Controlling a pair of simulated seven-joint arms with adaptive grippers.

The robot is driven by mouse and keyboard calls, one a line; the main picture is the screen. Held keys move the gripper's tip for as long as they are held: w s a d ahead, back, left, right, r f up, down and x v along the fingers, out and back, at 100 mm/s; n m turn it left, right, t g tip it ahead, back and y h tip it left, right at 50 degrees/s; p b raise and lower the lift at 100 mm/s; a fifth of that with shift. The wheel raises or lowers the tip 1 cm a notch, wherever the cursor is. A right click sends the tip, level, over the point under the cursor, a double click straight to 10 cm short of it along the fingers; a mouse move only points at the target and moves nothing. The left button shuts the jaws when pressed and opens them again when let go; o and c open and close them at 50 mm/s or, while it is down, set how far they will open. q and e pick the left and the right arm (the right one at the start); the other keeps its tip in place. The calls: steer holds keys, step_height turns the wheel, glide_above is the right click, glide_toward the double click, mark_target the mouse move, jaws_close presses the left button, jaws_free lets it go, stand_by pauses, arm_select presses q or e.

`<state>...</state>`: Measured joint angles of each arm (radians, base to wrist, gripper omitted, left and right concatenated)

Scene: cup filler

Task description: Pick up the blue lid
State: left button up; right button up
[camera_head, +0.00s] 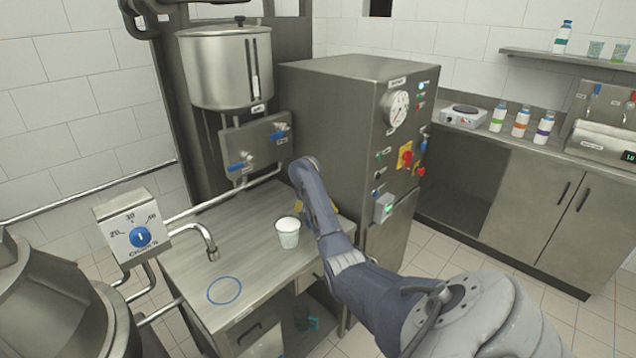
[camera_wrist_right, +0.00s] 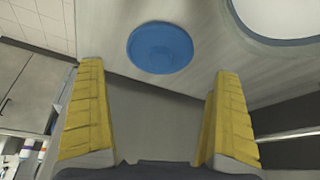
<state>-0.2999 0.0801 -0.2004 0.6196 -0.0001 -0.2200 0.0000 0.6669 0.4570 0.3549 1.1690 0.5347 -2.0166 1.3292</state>
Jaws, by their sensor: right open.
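The blue lid (camera_wrist_right: 160,47) is a round blue disc lying flat on the metal worktop, near its edge, in the right wrist view. My right gripper (camera_wrist_right: 160,70) is open, with its two yellow fingers apart and empty. The lid shows beyond the fingertips, centred between them and not gripped. My left gripper is in neither view.
A white cup (camera_head: 288,232) stands on the worktop (camera_head: 195,262), left of my right arm. A blue ring (camera_head: 224,290) marks the worktop below a tap (camera_head: 208,240). A tall control cabinet (camera_head: 330,110) stands close behind my right arm.

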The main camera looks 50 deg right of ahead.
steer(key=shift+x, duration=2.65)
steer(key=c, duration=0.6)
steer(key=shift+c, duration=0.2)
